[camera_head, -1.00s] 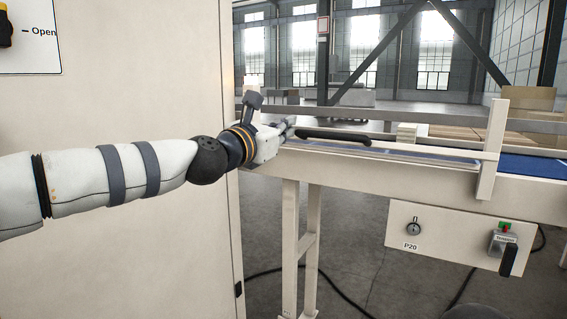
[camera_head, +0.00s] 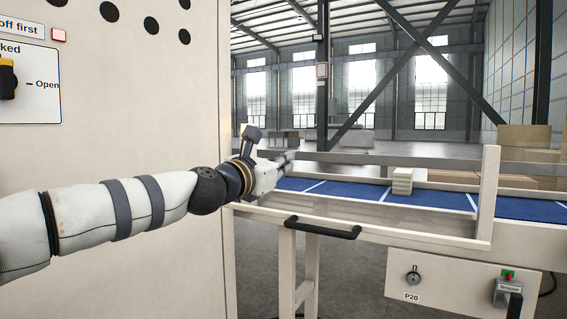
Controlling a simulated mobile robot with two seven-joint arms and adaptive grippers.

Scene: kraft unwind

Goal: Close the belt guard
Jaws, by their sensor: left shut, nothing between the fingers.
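The belt guard (camera_head: 440,240) is a pale framed panel along the near side of the blue conveyor belt (camera_head: 425,195). Its black bar handle (camera_head: 320,228) sits low at the front, below belt level. I cannot tell whether the guard is fully seated. My left gripper (camera_head: 287,160) comes in from the left and is shut and empty. It shows above the left end of the belt, apart from the handle and higher than it. My right gripper is not in view.
A tall cream cabinet (camera_head: 130,110) with an "Open" label stands close at the left, behind my left arm. A pale upright (camera_head: 488,190) stands at the belt's right. A small stack (camera_head: 402,181) lies on the belt. The P20 panel (camera_head: 440,285) hangs below.

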